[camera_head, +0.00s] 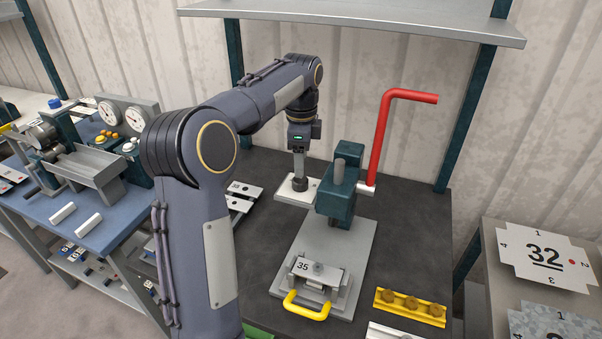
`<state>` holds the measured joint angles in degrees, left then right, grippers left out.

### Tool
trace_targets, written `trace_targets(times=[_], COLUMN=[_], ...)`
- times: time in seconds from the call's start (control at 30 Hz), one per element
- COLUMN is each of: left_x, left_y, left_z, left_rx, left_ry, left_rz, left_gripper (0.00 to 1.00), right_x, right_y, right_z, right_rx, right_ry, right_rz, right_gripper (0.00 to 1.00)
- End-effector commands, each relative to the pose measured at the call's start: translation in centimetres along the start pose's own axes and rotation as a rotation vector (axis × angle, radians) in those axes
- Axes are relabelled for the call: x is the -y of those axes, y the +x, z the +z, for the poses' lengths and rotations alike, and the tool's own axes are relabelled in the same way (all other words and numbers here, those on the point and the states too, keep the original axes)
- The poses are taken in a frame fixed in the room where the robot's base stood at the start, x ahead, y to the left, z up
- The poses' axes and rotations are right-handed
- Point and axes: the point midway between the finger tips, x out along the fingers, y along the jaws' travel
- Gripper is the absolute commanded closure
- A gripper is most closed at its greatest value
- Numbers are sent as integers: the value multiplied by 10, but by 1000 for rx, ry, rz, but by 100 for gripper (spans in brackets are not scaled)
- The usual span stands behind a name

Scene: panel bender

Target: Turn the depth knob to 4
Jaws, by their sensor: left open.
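A dark round knob (300,184), which looks like the depth knob, stands on a pale plate (285,192) at the back left of the bender's base. My left gripper (300,175) points straight down right over this knob, its fingertips at the knob's top. It is open; I cannot tell whether the fingers touch the knob. The plate's marks and the knob's setting are too small or hidden to read. The green bender head (340,190) with its red crank lever (381,135) stands just right of the gripper. My right gripper is out of view.
A clamp marked 35 (303,267) with a yellow handle (306,306) sits on the front of the grey base (340,240). A yellow rack (410,306) lies front right, and flat plates (240,200) lie left. A shelf (380,22) hangs above.

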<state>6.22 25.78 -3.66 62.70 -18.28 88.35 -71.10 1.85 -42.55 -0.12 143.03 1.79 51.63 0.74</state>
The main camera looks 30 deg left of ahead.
Motion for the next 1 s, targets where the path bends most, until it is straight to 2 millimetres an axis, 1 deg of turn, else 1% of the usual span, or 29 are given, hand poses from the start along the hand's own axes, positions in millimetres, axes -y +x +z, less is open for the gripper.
trace_targets(times=[0.03, 0.1, 0.3, 0.47, 0.7, 0.73, 0.77, 1.0], left_x=[-1, -1, -1, -1, -1, -1, -1, -1], left_y=[10, 21, 49, 60, 61, 61, 61, 60], left_z=[0, 0, 0, 0, 0, 0, 0, 0], left_rx=[1, 1, 0, -1, -2, -2, -2, -2], left_ry=[-1, -1, -2, -3, -3, -3, -3, -3], left_rz=[4, 4, 3, 0, -1, -1, -1, -1], left_gripper=[41, 41, 41, 41, 41, 43, 46, 78], right_x=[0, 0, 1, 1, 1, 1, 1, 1], right_y=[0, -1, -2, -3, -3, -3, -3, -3], right_z=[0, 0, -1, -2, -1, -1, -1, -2], right_rx=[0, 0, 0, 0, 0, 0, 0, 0], right_ry=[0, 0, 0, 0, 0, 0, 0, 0], right_rz=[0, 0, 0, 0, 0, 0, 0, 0], right_gripper=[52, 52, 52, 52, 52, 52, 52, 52])
